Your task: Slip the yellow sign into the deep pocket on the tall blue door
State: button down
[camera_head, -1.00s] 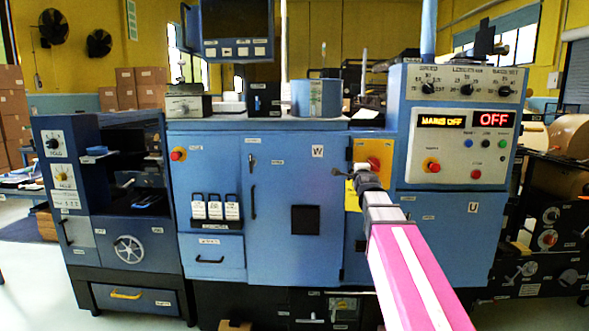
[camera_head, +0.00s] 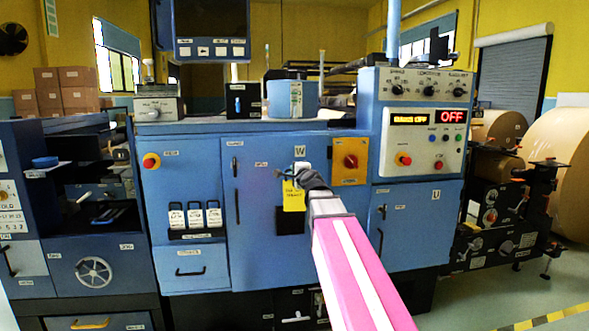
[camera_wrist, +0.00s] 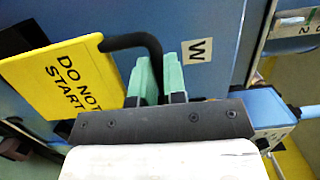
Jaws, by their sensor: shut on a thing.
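The yellow sign (camera_head: 293,197), lettered DO NOT START, hangs from a black hooked bar; in the wrist view it shows large and tilted (camera_wrist: 62,80). My gripper (camera_head: 292,174) is shut on the black hook (camera_wrist: 135,42), its green fingertips (camera_wrist: 160,78) close together. The tall blue door (camera_head: 262,255), marked W, is behind the sign. A black pocket (camera_head: 289,222) sits on the door, just below the sign and partly covered by it and my arm. I cannot tell the gap between sign and door.
Left of the door is a rack (camera_head: 196,235) with white tags. Right is a yellow panel with a red rotary switch (camera_head: 351,161). A control box (camera_head: 425,141) reads OFF. A door handle (camera_head: 237,205) sticks out at the door's left side.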

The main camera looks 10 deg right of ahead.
aim_at(288, 162)
jog(key=shift+w+a+r+n+g+y, duration=0.1)
jog(key=shift+w+r+n+y, duration=0.2)
jog(key=shift+w, duration=1.15)
jog(key=shift+w+f+n+g+y, duration=0.1)
jog(key=shift+w+y, duration=0.25)
jog(key=shift+w, duration=1.15)
jog(key=shift+w+a+r+n+g+y, duration=0.1)
jog(key=shift+w+r+n+y, duration=0.2)
jog(key=shift+w, duration=1.15)
notch_tip(288, 162, down, 2)
jog(key=shift+s, duration=0.15)
notch_tip(288, 162, down, 11)
jog(key=shift+f, duration=0.5)
jog(key=c, duration=1.1)
grip_release()
jog(key=shift+s, duration=0.1)
